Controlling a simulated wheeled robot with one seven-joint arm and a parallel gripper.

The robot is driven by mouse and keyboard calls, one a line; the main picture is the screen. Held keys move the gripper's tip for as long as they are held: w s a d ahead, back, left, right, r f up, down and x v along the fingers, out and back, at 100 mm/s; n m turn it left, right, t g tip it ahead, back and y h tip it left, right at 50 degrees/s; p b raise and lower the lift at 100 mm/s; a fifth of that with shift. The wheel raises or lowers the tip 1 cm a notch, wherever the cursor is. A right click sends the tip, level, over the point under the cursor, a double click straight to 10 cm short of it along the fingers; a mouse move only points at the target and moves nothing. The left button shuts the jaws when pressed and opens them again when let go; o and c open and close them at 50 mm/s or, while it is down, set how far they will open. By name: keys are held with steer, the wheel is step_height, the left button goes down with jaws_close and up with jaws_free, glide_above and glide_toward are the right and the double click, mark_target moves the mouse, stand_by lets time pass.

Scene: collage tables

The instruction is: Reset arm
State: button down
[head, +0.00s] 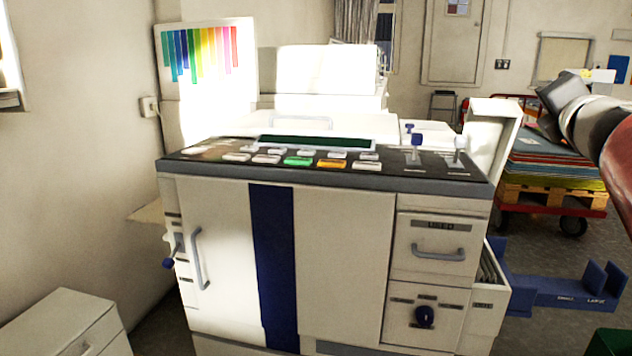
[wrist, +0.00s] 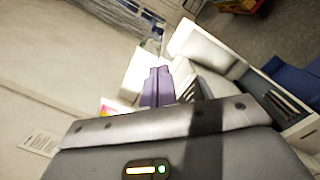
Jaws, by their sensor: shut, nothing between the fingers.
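My arm (head: 612,150) comes in from the right edge of the head view, raised and bent, with a dark grey wrist part (head: 565,92) at its end. It stands to the right of the printing machine and clear of it. My gripper (wrist: 158,72) shows in the wrist view as two purple fingers side by side, shut and empty. The fingertips cannot be made out in the head view.
A large white machine (head: 345,245) with a dark button panel fills the middle, with an open side drawer (head: 488,285) at its right. A blue bracket (head: 560,292) sits lower right. A loaded pallet cart (head: 550,197) stands behind my arm. A low cabinet (head: 62,318) is at left.

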steer(key=s+a+f+m+g+y, duration=0.1)
steer(key=s+a+f+m+g, duration=0.3)
steer(key=s+a+f+m, duration=0.3)
steer(key=s+a+f+m+g+y, duration=0.2)
steer(key=s+a+f+m, duration=0.6)
steer(key=f, duration=1)
steer(key=s+a+f+m+g+y, duration=0.2)
steer(key=s+a+f+m+g, duration=0.4)
steer(key=f, duration=0.6)
steer(key=shift+s+a+f+m+g, duration=0.3)
steer(key=shift+s+a+m, duration=0.7)
steer(key=shift+s+a, duration=0.2)
